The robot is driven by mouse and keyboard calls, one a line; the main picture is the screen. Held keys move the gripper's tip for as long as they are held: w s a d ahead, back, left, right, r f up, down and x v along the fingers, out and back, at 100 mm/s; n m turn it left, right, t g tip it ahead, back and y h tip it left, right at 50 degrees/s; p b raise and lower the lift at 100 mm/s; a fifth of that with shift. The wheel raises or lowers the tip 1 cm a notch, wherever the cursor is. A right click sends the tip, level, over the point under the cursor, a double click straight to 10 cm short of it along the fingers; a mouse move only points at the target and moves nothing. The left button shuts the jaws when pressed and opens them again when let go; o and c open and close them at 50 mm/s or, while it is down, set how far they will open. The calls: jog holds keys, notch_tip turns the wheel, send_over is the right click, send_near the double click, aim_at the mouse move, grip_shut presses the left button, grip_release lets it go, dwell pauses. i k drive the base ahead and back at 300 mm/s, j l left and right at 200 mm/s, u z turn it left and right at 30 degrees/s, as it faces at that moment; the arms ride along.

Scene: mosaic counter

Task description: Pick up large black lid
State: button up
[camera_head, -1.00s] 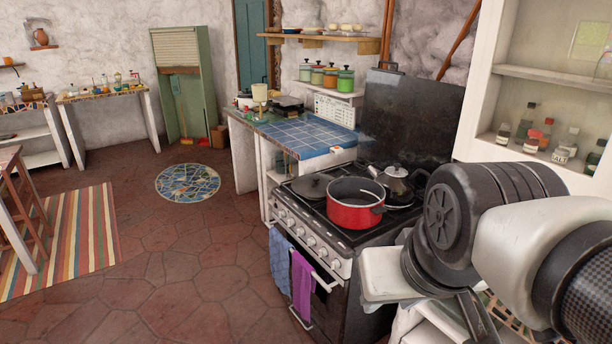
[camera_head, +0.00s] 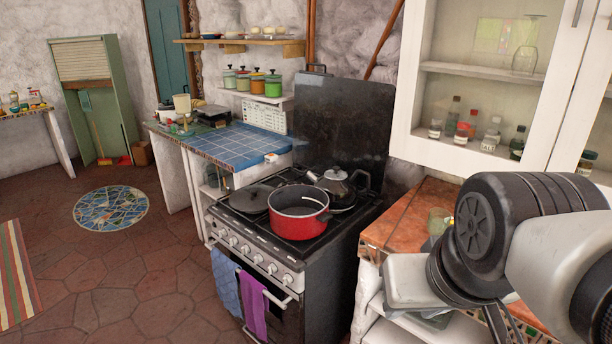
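A large black lid (camera_head: 252,198) lies flat on the back left of the stove top, behind and left of the red pot (camera_head: 298,212). The pot's rim is close to it and may cover a little of its edge. My arm fills the lower right corner, with dark round joints and light links, well to the right of the stove. I make out no gripper fingers, so whether my gripper is open or shut does not show. Nothing of mine touches the lid.
A metal kettle (camera_head: 340,184) stands behind the red pot. The stove (camera_head: 318,275) has a raised black cover (camera_head: 345,118) at its back. The floor left of the stove is clear.

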aim_at(251, 198)
jog(key=i+j+z, duration=0.3)
jog(key=j+z, duration=0.15)
jog(key=j, duration=0.15)
jog(key=i+j+z, duration=0.2)
jog(key=j, duration=0.15)
jog(key=i+j+z, duration=0.15)
jog(key=j, duration=0.4)
jog(key=j+z, duration=0.15)
jog(key=j, duration=0.35)
jog(key=i+j, duration=0.1)
jog(key=j, duration=0.4)
jog(key=i+j, duration=0.1)
jog(key=j, duration=0.4)
jog(key=i+j, duration=0.15)
jog(key=j, duration=0.35)
jog(key=i+j, duration=0.1)
jog(key=j, duration=0.35)
jog(key=i+j, duration=0.1)
jog(key=j, duration=0.4)
jog(key=z, duration=0.05)
